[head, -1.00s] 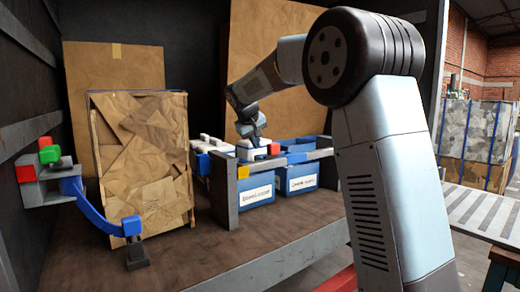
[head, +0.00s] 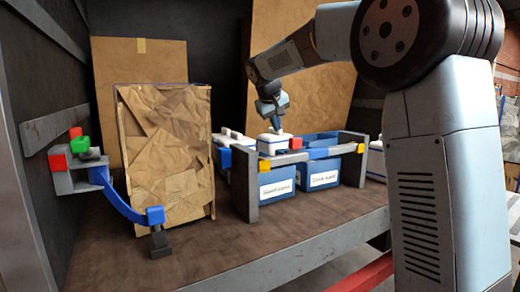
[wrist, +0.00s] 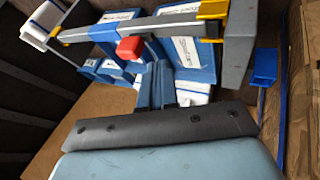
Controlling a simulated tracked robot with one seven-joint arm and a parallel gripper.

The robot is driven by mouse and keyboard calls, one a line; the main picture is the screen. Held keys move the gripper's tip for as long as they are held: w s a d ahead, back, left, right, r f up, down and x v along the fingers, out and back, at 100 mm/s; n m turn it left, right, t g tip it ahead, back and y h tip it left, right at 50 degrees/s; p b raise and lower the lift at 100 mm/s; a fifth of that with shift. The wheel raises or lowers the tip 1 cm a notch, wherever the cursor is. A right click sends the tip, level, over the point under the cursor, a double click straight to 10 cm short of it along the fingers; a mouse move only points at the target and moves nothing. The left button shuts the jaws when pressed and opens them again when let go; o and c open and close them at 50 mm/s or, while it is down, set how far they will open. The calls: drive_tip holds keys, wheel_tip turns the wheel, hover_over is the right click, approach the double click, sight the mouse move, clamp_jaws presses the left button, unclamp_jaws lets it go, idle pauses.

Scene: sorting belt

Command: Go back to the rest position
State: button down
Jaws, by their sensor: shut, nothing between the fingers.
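My gripper (head: 275,122) hangs from my bent arm over the blue bins, pointing down, just above or at a white item (head: 272,144) in the left bin (head: 276,185). I cannot tell whether it touches that item. In the wrist view my gripper (wrist: 160,70) shows its dark fingers shut together with nothing between them, close to the grey rail with a red block (wrist: 130,47). Part of the bins is hidden behind the rail and the gripper.
A grey frame (head: 244,186) with blue and yellow parts stands in front of the bins. A large brown paper-wrapped box (head: 165,155) and a blue curved bracket (head: 115,195) stand to the left. The brown deck (head: 150,262) in front is clear.

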drive_tip(key=s+d+f+m+y, duration=0.15)
drive_tip(key=s+d, duration=0.25)
drive_tip(key=s, duration=0.6)
drive_tip(key=s+d+f+g, duration=0.1)
drive_tip(key=s+d+f, duration=0.25)
drive_tip(key=s, duration=0.75)
drive_tip(key=s+d+f+m+y, duration=0.15)
drive_tip(key=s+d, duration=0.25)
drive_tip(key=s, duration=0.6)
drive_tip(key=s+f+m, duration=0.1)
drive_tip(key=s+f, duration=0.7)
drive_tip(key=s, duration=0.3)
drive_tip(key=shift+d, duration=0.3)
